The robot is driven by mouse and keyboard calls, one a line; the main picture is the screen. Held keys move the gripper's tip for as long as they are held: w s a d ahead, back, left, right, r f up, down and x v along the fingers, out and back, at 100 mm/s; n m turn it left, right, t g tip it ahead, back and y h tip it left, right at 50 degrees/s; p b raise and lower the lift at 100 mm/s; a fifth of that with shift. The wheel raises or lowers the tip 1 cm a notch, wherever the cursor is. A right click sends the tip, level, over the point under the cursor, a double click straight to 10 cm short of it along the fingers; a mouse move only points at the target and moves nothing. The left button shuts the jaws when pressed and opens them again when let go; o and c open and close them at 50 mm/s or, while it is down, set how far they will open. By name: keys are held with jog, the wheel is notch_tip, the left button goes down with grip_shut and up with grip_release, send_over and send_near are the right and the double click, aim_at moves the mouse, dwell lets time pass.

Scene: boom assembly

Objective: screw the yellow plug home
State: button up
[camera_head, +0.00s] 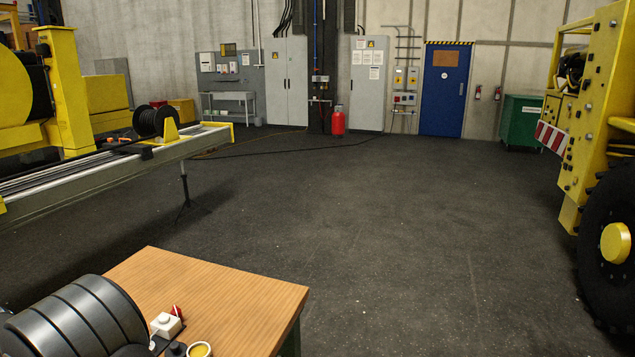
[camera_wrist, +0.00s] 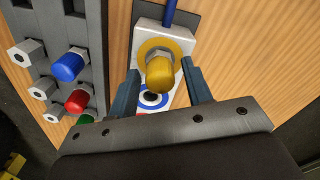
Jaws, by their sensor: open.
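The yellow plug (camera_wrist: 160,75) is in the wrist view, standing at a yellow ring (camera_wrist: 177,46) on a white block (camera_wrist: 150,33). How deep it sits in the ring cannot be told. My gripper (camera_wrist: 160,70) is open, with one dark blue finger on each side of the plug and gaps visible between them. A blue-ringed port (camera_wrist: 152,99) shows between the fingers, with a bit of red below it. In the head view the plug cannot be made out with certainty.
A grey rack (camera_wrist: 88,35) at left in the wrist view holds a blue plug (camera_wrist: 69,66), a red plug (camera_wrist: 77,100), a partly hidden green plug (camera_wrist: 85,118) and several hex-ended pieces. The wooden table (camera_head: 220,295) has bare room at the back and right.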

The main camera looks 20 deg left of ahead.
jog(key=n, duration=0.5)
jog(key=shift+n, duration=0.4)
jog(key=n, duration=0.6)
jog(key=shift+c, duration=0.4)
grip_shut()
jog(key=m, duration=0.9)
jog(key=shift+f+m, duration=0.1)
jog(key=shift+m, duration=1.3)
